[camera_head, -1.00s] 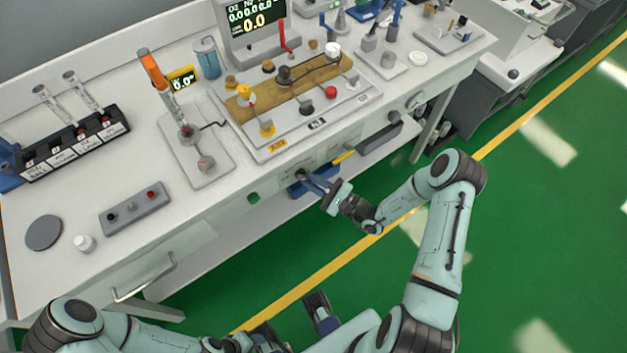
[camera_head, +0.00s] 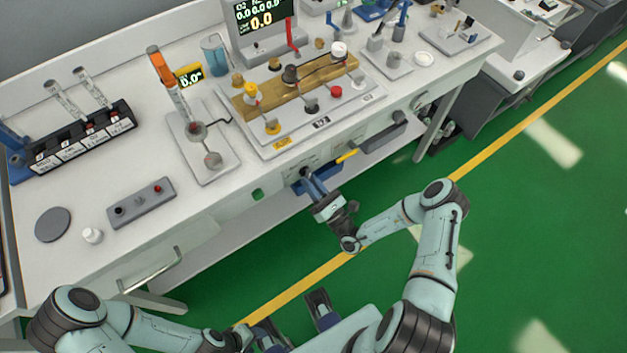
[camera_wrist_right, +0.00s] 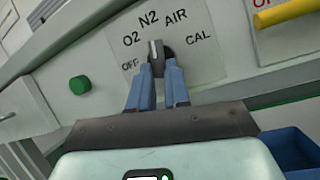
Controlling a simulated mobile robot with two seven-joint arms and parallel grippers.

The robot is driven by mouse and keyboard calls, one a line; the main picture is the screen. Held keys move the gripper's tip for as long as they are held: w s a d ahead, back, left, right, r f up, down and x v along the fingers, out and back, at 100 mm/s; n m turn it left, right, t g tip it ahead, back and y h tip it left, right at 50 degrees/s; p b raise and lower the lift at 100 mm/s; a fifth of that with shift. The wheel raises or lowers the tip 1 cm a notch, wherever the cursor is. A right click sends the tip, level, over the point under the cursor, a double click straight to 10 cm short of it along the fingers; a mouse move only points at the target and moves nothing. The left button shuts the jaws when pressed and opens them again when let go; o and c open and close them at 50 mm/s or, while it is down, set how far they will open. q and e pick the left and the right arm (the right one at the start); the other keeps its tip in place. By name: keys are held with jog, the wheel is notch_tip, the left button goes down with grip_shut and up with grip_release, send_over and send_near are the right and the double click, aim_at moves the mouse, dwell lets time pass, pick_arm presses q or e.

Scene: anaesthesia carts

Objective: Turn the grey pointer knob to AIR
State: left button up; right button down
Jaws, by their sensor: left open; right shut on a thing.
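The grey pointer knob (camera_wrist_right: 160,58) sits on a white dial plate (camera_wrist_right: 206,66) on the bench's front panel. The plate is marked OFF, O2, N2, AIR and CAL. The knob's light pointer edge points up, roughly at N2 and left of AIR. My right gripper (camera_wrist_right: 158,84) is shut on the knob, its two blue fingers on either side of the lower part, which they partly hide. In the head view my right gripper (camera_head: 307,178) reaches the panel from the front. My left gripper (camera_head: 294,322) is open and empty, low in front of the bench.
A green button (camera_wrist_right: 80,85) is left of the dial. A yellow handle (camera_wrist_right: 284,12) is at its upper right, and a blue bin (camera_wrist_right: 292,150) is below right. The benchtop (camera_head: 75,195) holds flowmeters and valves. Green floor in front is clear.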

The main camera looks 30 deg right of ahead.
jog(key=m+h, duration=0.1)
jog(key=m, duration=0.1)
jog(key=m+h+p, duration=0.1)
jog(key=m+h, duration=0.1)
jog(key=m, duration=0.1)
jog(key=a+m+h+p, duration=0.1)
jog(key=m, duration=0.2)
jog(key=shift+r+h, duration=0.15)
jog(key=shift+h, duration=0.25)
jog(key=shift+m, duration=0.4)
jog(key=c, duration=1.1)
grip_release()
jog(key=b+v, duration=0.1)
jog(key=v, duration=1.2)
jog(key=shift+f+b, duration=0.3)
jog(key=shift+s+a, duration=0.1)
